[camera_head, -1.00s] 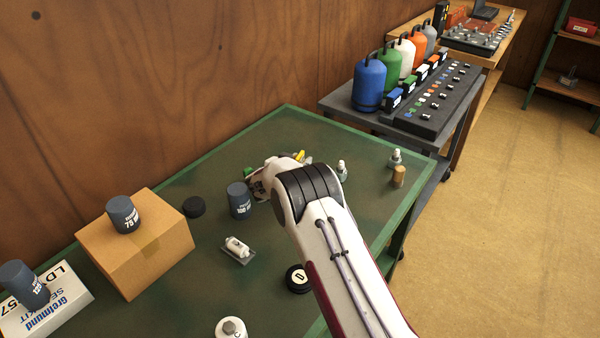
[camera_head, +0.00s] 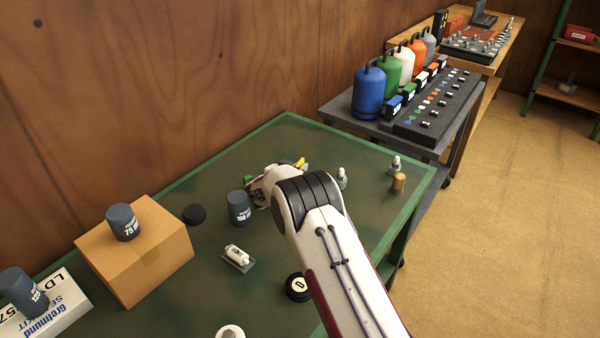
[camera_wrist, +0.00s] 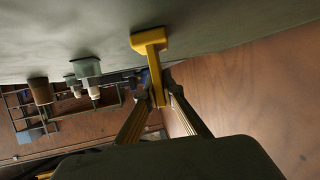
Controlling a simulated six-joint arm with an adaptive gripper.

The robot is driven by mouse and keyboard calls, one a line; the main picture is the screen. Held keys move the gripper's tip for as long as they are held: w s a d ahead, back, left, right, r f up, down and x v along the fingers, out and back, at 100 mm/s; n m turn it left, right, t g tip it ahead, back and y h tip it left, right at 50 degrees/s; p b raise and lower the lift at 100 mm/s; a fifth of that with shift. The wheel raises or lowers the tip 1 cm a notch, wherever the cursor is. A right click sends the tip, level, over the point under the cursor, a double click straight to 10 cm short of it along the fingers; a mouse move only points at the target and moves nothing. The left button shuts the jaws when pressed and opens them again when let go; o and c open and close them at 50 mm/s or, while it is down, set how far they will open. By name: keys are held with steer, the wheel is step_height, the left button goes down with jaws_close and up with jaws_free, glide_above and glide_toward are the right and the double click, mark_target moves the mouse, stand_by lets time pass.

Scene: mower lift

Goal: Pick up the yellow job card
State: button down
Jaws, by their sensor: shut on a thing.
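The yellow job card (camera_wrist: 150,42) shows in the wrist view as a yellow T-shaped piece seen nearly edge-on, its wide end against the green surface at the top of the picture. I cannot tell whether it touches that surface. My gripper (camera_wrist: 158,82) has its two fingers closed in on the narrow part, shut on it. In the head view only a small bit of yellow (camera_head: 300,162) shows beyond my wrist, near the far edge of the green table (camera_head: 215,165). My fingertips are hidden there by my own arm.
A cork-coloured cylinder (camera_head: 398,182) is near the right edge. A cardboard box (camera_head: 150,255) stands at left. The wooden wall (camera_head: 130,100) rises behind the table.

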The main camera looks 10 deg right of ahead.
steer(key=shift+r, duration=5)
